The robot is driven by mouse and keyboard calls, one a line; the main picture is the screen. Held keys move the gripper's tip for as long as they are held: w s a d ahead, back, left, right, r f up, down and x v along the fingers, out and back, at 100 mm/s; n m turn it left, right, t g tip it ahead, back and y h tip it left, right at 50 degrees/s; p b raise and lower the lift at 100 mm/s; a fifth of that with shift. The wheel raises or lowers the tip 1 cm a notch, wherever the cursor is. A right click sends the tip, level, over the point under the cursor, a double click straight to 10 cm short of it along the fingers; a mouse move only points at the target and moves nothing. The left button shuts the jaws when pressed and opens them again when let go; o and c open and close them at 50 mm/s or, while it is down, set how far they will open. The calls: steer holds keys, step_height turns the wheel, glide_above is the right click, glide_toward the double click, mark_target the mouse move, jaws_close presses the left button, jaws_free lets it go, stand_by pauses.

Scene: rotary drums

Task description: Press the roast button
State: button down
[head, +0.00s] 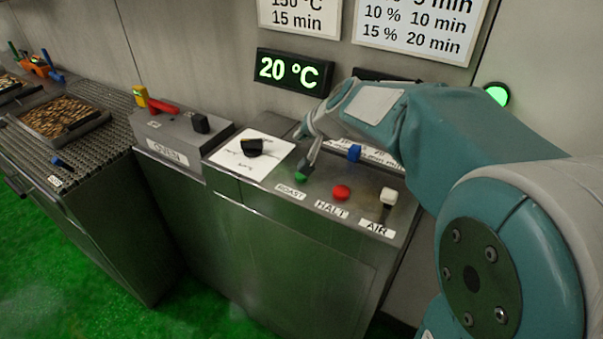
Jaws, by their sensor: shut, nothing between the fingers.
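The green roast button (300,177) sits on the sloped top of the control panel, behind the label that reads ROAST (291,192). My gripper (303,171) is shut and empty, reaching down from the right with its fingertips at the green button. The fingers cover part of the button. I cannot tell whether they touch it or press it. The red halt button (341,192) is to the right, with its HALT label in front.
A white AIR switch (388,197) stands right of the halt button. A blue knob (354,153) sits behind, and a black dial (252,147) on a white plate is to the left. The display (292,71) reads 20 °C. A green lamp (497,94) glows on the wall.

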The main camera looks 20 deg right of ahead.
mark_target(301, 176)
steer(key=shift+a+f, duration=0.1)
steer(key=shift+f, duration=3.95)
steer(key=shift+f, duration=0.3)
steer(key=shift+s+f, duration=0.1)
steer(key=shift+f, duration=0.45)
steer(key=shift+r, duration=0.95)
